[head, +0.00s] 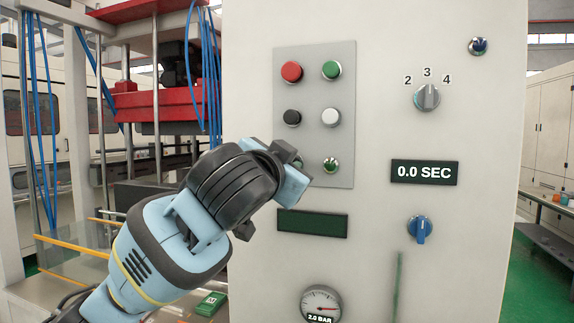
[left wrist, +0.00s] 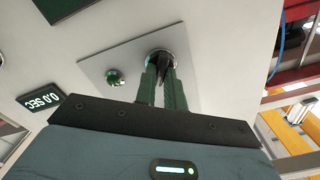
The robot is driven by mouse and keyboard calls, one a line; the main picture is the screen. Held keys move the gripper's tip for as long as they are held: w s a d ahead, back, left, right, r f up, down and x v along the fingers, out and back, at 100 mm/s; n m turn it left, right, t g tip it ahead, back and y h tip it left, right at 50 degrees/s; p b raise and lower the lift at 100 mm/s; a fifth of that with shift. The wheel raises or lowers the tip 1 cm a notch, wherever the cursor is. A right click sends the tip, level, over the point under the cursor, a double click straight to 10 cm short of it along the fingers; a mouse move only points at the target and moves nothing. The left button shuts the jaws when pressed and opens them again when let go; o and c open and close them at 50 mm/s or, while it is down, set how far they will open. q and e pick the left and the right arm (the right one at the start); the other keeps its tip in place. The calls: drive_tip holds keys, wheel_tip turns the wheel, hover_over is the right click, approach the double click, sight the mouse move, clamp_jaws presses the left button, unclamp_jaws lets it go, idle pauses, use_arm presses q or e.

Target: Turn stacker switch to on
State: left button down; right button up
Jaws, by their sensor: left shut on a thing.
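My left gripper (left wrist: 160,78) is shut on a small dark panel switch (left wrist: 157,54) with a shiny round base. In the head view this is the lower left switch (head: 297,164) on the grey button panel (head: 312,55), mostly hidden behind my left gripper. The fingers sit on both sides of the switch's dark lever. A second shiny green-tinted switch (head: 331,165) is just to its right and free; it also shows in the left wrist view (left wrist: 115,77). I cannot read any switch label. My right gripper is not in view.
Red (head: 291,71), green (head: 331,69), black (head: 292,117) and white (head: 331,117) buttons sit above on the panel. A grey 2-3-4 dial (head: 427,96), a "0.0 SEC" display (head: 424,172) and a blue knob (head: 419,229) are to the right. A pressure gauge (head: 320,303) is below.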

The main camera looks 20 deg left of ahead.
use_arm(q)
drive_tip(key=m, duration=1.1)
drive_tip(key=shift+d+f, duration=0.1)
drive_tip(key=shift+f, duration=0.05)
drive_tip(key=shift+m, duration=0.4)
drive_tip(key=c, duration=1.5)
unclamp_jaws()
drive_tip(key=shift+s, duration=0.1)
drive_tip(key=s, duration=0.7)
drive_tip(key=shift+s, duration=0.35)
